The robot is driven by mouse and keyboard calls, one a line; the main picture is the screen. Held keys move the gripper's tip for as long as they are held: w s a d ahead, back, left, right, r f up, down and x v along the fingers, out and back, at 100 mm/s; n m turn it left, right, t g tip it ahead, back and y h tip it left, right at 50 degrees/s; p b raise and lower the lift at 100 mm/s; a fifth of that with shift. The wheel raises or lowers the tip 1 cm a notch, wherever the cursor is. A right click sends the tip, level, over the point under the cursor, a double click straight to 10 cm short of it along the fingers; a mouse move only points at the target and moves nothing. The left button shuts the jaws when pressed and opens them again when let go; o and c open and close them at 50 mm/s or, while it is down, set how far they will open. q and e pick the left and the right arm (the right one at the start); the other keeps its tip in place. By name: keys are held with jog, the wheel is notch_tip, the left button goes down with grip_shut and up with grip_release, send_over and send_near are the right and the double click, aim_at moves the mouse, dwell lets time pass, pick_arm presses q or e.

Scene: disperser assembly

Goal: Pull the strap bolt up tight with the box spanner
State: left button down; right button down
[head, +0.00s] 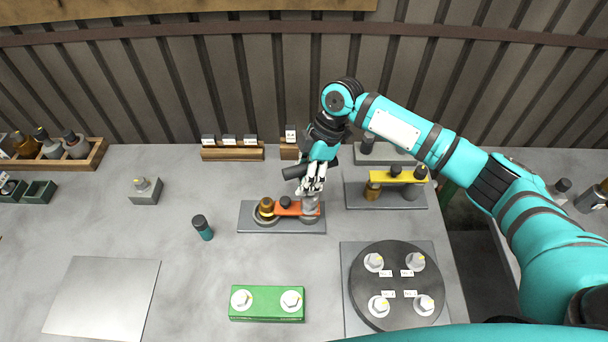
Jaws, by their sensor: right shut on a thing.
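An orange strap (296,209) lies across a grey base plate (282,227) in the middle of the bench. A dark bolt head or knob (285,201) sits midway on it, beside a brass round part (266,205) at its left end. My right gripper (311,190) is over the strap's right end, shut at the top of a grey cylinder (311,205). The fingers partly hide that cylinder, and I cannot tell if it is the box spanner. A teal cylinder with a dark top (203,228) stands apart to the left. My left gripper is out of view.
A yellow strap (384,179) on a second plate stands close to the right. A dark disc (396,286) with several bolts is at front right, a green block (267,304) at front centre. The bench is clear around a bare plate (101,298) at front left.

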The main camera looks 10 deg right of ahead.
jog(key=shift+f+b, duration=0.55)
jog(key=shift+f, duration=0.75)
jog(key=shift+f, duration=0.1)
jog(key=shift+w+m+t, duration=0.2)
jog(key=shift+m+t, duration=0.4)
jog(key=shift+m, duration=1.1)
jog(key=shift+w+d+m+t, duration=0.15)
jog(key=shift+m+t, duration=0.25)
jog(key=shift+m, duration=0.55)
jog(key=shift+w+a+m+t, duration=0.1)
jog(key=shift+m+t, duration=0.3)
jog(key=shift+m, duration=0.55)
jog(key=shift+w+d+m+t+h, duration=0.15)
jog(key=shift+m+t, duration=0.15)
jog(key=shift+m, duration=0.5)
jog(key=shift+d+m+t+h, duration=0.15)
jog(key=shift+m+t, duration=0.15)
jog(key=shift+m, duration=0.5)
jog(key=shift+w+d+m+t+h, duration=0.1)
jog(key=shift+m+t+h, duration=0.4)
jog(key=shift+m, duration=1.5)
jog(key=shift+n+p, duration=0.4)
jog(key=shift+p, duration=0.05)
